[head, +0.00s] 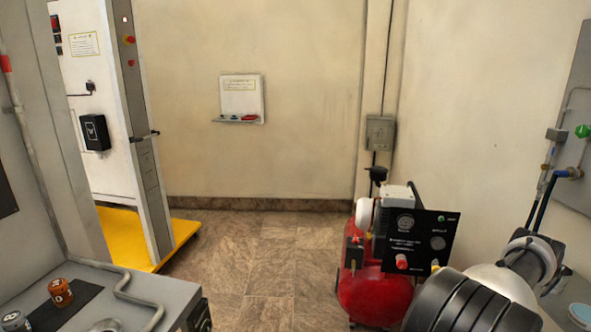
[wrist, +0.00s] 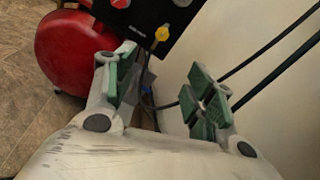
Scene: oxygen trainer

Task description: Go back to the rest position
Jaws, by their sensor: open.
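My gripper (wrist: 165,92) is open and empty in the wrist view, its two green-padded fingers apart. Past the fingers are the red compressor tank (wrist: 75,50) and a black control panel (wrist: 150,22) with a yellow knob (wrist: 162,34). In the head view my arm (head: 470,300) shows at the lower right, in front of the red compressor (head: 375,297) and its black panel (head: 420,243). The gripper's fingers cannot be made out in the head view.
Dark hoses (wrist: 270,65) run beside the gripper in the wrist view. The tiled floor (head: 250,255) in the middle is clear.

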